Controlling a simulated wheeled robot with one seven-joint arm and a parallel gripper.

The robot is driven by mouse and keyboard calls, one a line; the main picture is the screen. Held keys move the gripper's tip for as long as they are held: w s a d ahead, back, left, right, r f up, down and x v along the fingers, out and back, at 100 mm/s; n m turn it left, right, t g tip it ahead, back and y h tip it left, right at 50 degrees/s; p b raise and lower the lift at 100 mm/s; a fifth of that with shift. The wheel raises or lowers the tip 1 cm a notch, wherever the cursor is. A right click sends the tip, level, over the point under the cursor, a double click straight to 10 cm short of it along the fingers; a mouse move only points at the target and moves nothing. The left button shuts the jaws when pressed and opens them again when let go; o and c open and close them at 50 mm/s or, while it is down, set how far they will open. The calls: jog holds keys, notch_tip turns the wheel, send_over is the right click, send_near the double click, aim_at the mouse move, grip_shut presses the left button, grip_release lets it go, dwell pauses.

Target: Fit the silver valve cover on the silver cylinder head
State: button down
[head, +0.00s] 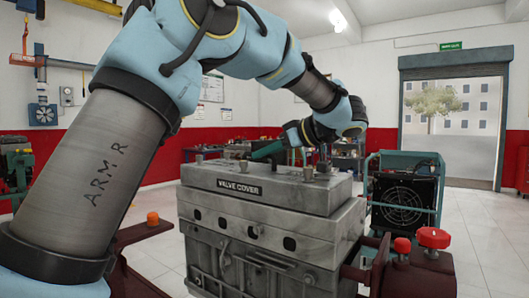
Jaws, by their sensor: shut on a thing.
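The silver valve cover (284,189), labelled "VALVE COVER", lies level over the silver cylinder head (262,228) in the head view. Its lower edge runs close along the top of the head, with its right end a little short of the head's corner. I cannot tell whether a thin gap lies between them. Small knobs stand on the cover's top. My gripper (274,150) is low over the middle of the cover's top, shut on the cover, with green and dark parts showing. Its fingertips and the exact grip point are not clear.
The engine sits in a dark red stand with red knobs (434,238) at the front right. A teal-framed unit with a fan (403,200) stands to the right. A workbench (345,160) is behind. The floor at the far right is open, towards a doorway.

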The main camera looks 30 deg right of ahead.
dwell(0.3)
jog(key=c, duration=0.8)
grip_release()
jog(key=shift+f, duration=0.1)
jog(key=shift+f, duration=0.1)
jog(key=shift+s, duration=0.1)
